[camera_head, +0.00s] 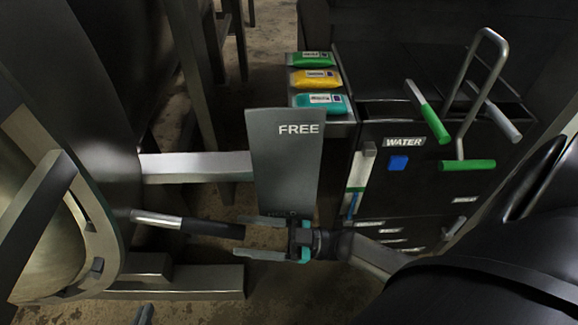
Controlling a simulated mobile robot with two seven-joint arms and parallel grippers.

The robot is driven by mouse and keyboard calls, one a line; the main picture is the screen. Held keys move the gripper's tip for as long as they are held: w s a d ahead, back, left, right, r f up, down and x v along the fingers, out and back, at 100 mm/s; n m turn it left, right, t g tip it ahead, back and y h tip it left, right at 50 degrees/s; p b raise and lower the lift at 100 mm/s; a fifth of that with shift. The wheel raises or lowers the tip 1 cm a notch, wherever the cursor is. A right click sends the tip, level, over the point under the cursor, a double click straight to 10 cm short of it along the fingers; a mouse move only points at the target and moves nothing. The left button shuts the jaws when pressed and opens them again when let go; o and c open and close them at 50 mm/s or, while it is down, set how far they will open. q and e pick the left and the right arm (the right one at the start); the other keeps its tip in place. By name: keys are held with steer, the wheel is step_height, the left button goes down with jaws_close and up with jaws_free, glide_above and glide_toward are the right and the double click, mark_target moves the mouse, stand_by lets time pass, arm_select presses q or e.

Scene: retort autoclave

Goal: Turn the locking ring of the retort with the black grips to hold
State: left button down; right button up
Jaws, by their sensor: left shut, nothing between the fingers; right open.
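The retort's locking ring (103,215) is the pale metal ring around the domed door at the left. A black grip (205,228) on a bright metal stem sticks out from it to the right. A dark bar (38,205) crosses the ring's left part. My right gripper (240,238) comes in from the right and is open. Its two grey fingers point left, and the free end of the black grip appears just between their tips; I cannot tell whether they touch.
A grey panel marked FREE (285,165) stands just above my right gripper, on a pale metal arm (195,167). Green, yellow and teal packs (316,79) lie behind it. A cabinet marked WATER (430,170) with green-handled levers stands at the right. A metal base (180,282) lies below.

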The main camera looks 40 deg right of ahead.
steer(key=v, duration=0.8)
steer(key=shift+s+d, duration=0.1)
steer(key=shift+s, duration=0.05)
